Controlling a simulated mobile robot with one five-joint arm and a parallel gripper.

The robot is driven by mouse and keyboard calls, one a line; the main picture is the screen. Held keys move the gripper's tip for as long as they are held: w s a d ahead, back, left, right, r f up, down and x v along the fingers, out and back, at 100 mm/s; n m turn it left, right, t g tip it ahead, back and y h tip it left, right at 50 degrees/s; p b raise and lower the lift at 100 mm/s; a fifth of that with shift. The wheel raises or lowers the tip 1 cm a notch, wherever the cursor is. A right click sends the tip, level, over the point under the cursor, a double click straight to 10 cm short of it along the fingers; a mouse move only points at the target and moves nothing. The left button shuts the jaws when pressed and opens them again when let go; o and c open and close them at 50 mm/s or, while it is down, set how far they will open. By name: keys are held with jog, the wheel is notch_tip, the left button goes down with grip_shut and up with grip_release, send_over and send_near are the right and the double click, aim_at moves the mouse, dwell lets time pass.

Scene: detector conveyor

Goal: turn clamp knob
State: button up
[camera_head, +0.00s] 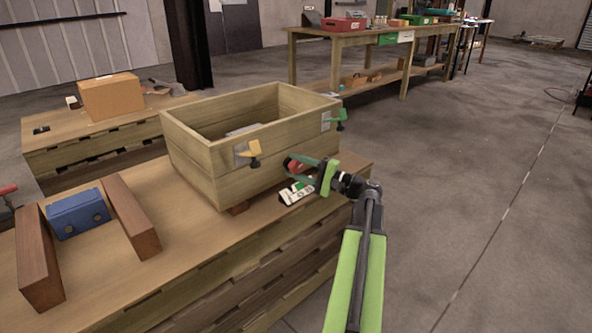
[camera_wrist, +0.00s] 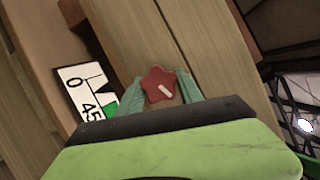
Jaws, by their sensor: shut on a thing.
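The clamp knob is a red, star-shaped knob with a white pointer line (camera_wrist: 160,84) on the side of a wooden box (camera_head: 215,165). In the wrist view it sits between the two teal fingers of my gripper (camera_wrist: 161,90), which are shut on it. In the head view the red knob (camera_head: 294,166) shows partly, with my gripper (camera_head: 298,164) reaching it from the right. A white scale card marked 0 and 45 with a green patch (camera_wrist: 86,92) lies beside the knob. It also shows below my gripper in the head view (camera_head: 292,195).
A blue block (camera_head: 78,215) sits between two brown wooden bars (camera_head: 132,216) at left. The floor on the right (camera_head: 480,190) is clear.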

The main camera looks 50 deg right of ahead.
dwell(0.4)
jog(key=o, duration=1.4)
jog(key=shift+s, duration=0.1)
jog(key=b+v, duration=0.1)
jog(key=v, duration=1.6)
jog(key=shift+s+b, duration=0.15)
jog(key=shift+b, duration=0.25)
